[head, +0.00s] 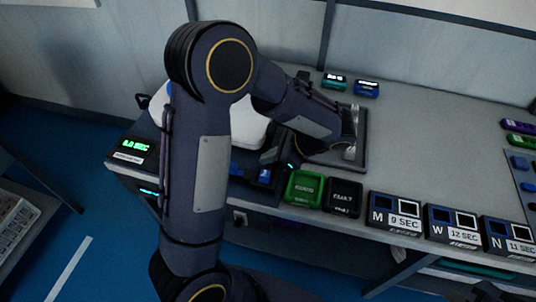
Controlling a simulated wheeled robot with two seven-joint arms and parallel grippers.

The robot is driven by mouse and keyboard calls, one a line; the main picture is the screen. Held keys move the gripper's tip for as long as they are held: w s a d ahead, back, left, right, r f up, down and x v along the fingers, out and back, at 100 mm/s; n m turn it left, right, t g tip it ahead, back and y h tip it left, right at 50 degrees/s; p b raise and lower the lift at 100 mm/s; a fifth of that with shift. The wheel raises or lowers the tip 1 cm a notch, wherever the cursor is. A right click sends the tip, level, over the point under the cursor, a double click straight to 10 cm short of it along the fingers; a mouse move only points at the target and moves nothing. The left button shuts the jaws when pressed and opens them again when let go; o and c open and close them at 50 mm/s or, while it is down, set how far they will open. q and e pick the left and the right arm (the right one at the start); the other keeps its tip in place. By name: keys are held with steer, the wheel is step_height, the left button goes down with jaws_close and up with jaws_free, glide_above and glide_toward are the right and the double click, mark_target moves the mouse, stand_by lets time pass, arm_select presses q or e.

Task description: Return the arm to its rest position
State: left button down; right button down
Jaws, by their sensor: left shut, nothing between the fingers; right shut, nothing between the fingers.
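My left arm rises from the bottom left, bends at a high elbow and reaches right over the grey bench. My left gripper (276,158) is low over the bench, partly hidden by its own wrist, just behind the green box. It is shut and empty. My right gripper (488,291) shows only as a dark shape at the bottom right edge, in front of the bench. It is shut and holds nothing.
A green box (304,188) and a black box (343,197) stand at the bench's front edge, left of timer boxes M (395,213), W (452,226) and N (508,238). A white rounded object (246,127) is partly behind my arm. The bench middle (430,140) is clear.

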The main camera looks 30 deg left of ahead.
stand_by(0.3)
arm_select(q)
steer(key=shift+s+a+r, duration=0.1)
steer(key=shift+s+r, duration=0.05)
steer(key=shift+s, duration=0.1)
steer(key=s+d+r+n+t+h, duration=0.2)
steer(key=s+r+n+t+h, duration=0.2)
steer(key=s+n+h, duration=0.2)
steer(key=s+d+r+n+t+h, duration=0.1)
steer(key=s+r+n+t+h, duration=0.2)
steer(key=s+n+h, duration=0.3)
steer(key=s+r+n, duration=0.1)
steer(key=s+n, duration=0.2)
steer(key=n, duration=0.2)
steer(key=shift+s+d+r+t+h, duration=0.15)
steer(key=shift+s+d+t+h, duration=0.15)
steer(key=shift+d+t, duration=0.1)
